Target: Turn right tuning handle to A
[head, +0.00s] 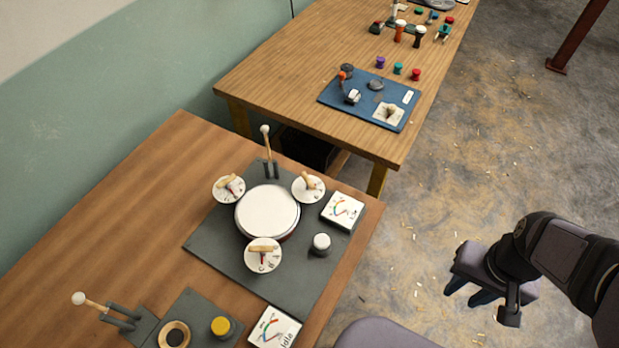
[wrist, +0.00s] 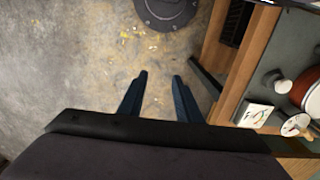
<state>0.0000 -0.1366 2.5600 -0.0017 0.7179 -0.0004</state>
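A drum with a white head (head: 268,211) sits on a dark grey panel (head: 220,235) on the near table. Three white dials with wooden handles surround it. The right dial (head: 317,194) has its wooden handle (head: 309,180) at the drum's upper right; its letters are too small to read. The others are the left dial (head: 222,195) and the front dial (head: 263,268). My gripper (head: 469,292) is open and empty, over the floor right of the table, well apart from the dials. In the wrist view its fingers (wrist: 157,92) are spread, and a dial (wrist: 295,125) shows at right.
A white display box (head: 343,210) and a white-topped knob (head: 321,243) stand near the right dial. A mallet (head: 266,140) stands upright behind the drum. A yellow button (head: 221,326) is at the front. A second table (head: 300,75) stands beyond. Floor around my gripper is clear.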

